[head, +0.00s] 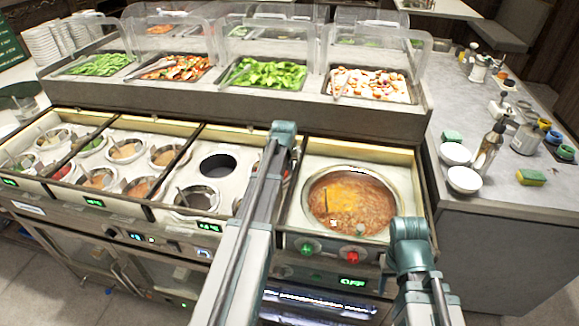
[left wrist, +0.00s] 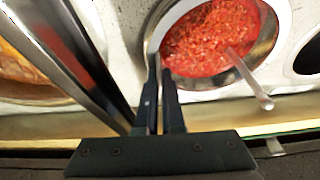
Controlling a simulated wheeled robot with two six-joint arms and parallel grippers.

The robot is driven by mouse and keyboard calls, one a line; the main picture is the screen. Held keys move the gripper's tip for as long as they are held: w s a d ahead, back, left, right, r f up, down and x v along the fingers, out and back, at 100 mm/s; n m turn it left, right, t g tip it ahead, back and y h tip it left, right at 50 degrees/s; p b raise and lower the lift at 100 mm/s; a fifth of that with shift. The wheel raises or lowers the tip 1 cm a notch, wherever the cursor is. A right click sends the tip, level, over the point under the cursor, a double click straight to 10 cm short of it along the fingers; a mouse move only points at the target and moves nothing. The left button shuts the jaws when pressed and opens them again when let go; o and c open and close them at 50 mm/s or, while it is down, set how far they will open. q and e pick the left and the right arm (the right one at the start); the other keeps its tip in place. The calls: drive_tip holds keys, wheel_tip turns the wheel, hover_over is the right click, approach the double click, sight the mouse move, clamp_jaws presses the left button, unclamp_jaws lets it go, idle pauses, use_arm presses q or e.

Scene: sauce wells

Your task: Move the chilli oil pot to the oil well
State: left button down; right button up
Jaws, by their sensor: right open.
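The chilli oil pot (left wrist: 215,35), a round metal pot of chunky red contents with a spoon in it, fills the top middle of the left wrist view. In the head view my left arm mostly hides it. My left gripper (left wrist: 160,70) has its two narrow fingers close together at the pot's rim and appears shut on it. In the head view those fingers are hidden behind my wrist. An empty dark round well (head: 217,165) lies to the left of my left arm. My right gripper (head: 409,250) is over the counter's front right, open and empty, its fingers hardly visible.
A large soup pot (head: 352,200) sits right of my left arm. A dark pot with a ladle (head: 197,196) stands in front of the empty well. Several sauce pots fill the left bays. Salad trays behind glass guards line the back. White bowls (head: 464,179) stand on the right counter.

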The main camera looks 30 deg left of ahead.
use_arm(q)
drive_tip(key=c, duration=1)
unclamp_jaws()
drive_tip(key=shift+o, duration=0.2)
drive_tip(key=shift+o, duration=1.2)
drive_tip(key=shift+f, duration=0.1)
drive_tip(key=shift+d, duration=0.15)
drive_tip(key=shift+c, duration=0.4)
